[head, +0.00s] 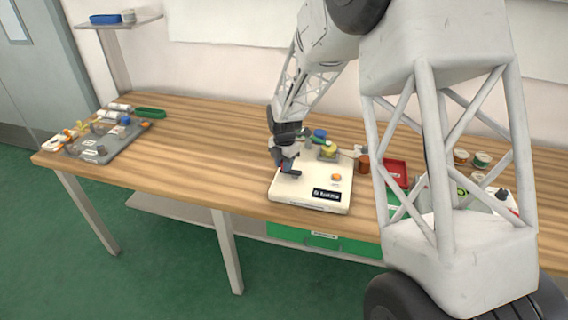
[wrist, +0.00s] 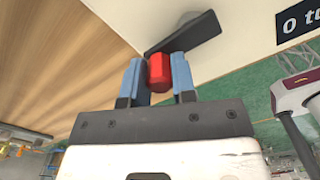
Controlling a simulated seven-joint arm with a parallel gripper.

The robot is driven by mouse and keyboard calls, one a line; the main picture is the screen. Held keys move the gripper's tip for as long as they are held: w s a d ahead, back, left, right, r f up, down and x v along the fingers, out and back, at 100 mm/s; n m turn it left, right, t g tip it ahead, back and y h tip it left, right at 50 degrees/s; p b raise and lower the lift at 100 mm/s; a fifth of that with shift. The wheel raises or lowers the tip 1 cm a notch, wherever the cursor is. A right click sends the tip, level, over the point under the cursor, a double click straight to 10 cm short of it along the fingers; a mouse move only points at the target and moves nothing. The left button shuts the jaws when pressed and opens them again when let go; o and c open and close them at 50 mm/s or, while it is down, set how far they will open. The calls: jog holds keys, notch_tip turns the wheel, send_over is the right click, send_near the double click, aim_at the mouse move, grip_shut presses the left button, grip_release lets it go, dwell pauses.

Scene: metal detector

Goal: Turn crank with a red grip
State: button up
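The crank shows in the wrist view as a dark bar (wrist: 185,35) with a red grip (wrist: 158,72) on one end. My gripper (wrist: 157,75) has its blue fingers on either side of the red grip, close against it, and looks shut on it. In the head view my gripper (head: 286,168) points down over the left part of a white box-like device (head: 320,190). The dark crank bar (head: 292,174) shows just beneath the fingers; the red grip is mostly hidden there.
The device has an orange button (head: 336,177) and a black label (head: 326,195). A yellow-topped part (head: 328,150) stands behind my gripper. A red tray (head: 394,172) lies to the right. A grey tray (head: 100,142) with parts is far left; the wooden table (head: 200,150) between is clear.

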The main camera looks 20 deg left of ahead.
jog(key=c, duration=0.4)
jog(key=shift+o, duration=0.2)
jog(key=shift+w+m, duration=0.15)
jog(key=shift+m, duration=0.25)
